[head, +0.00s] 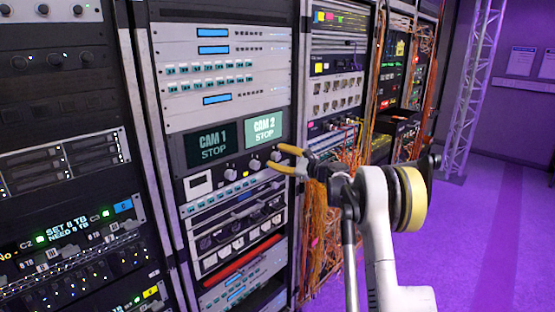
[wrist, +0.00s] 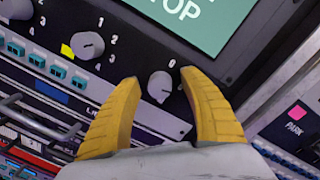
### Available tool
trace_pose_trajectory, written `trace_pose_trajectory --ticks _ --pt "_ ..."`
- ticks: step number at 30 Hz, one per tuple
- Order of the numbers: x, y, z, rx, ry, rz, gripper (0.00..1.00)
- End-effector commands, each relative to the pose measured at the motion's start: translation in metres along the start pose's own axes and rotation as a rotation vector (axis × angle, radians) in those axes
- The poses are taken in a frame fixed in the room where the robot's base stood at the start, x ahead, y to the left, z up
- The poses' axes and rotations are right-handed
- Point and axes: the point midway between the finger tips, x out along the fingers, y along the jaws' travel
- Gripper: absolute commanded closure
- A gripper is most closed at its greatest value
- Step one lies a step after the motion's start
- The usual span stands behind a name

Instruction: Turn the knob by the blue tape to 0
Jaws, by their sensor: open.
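My gripper (head: 277,157) is open at the control panel below the CAM 1 and CAM 2 screens. In the wrist view its yellow fingers (wrist: 160,80) stand on either side of a light grey round knob (wrist: 160,86), with gaps visible beside it. No blue tape shows by either knob in the wrist view.
The CAM 2 screen (head: 265,129) and CAM 1 screen (head: 212,144), both reading STOP, sit just above the knobs. A blue square (head: 123,206) shows on the left rack. Orange cables (head: 320,235) hang below my gripper. Purple floor (head: 480,235) is clear at right.

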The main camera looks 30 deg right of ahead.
Motion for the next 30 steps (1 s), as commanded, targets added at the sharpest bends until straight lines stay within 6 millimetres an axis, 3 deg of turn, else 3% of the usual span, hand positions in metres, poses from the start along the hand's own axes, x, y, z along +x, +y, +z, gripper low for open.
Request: trace_pose_trajectory --ticks 5,10,21,30 --pt "-0.0002 -0.0002 0.0002 0.000 0.000 0.000 0.49" --pt "-0.0003 -0.0002 0.0001 0.000 0.000 0.000 0.99" --pt "-0.0004 -0.0004 0.0005 -0.016 0.001 0.001 1.00" --pt "-0.0004 -0.0009 0.0014 -0.159 0.008 0.007 1.00"
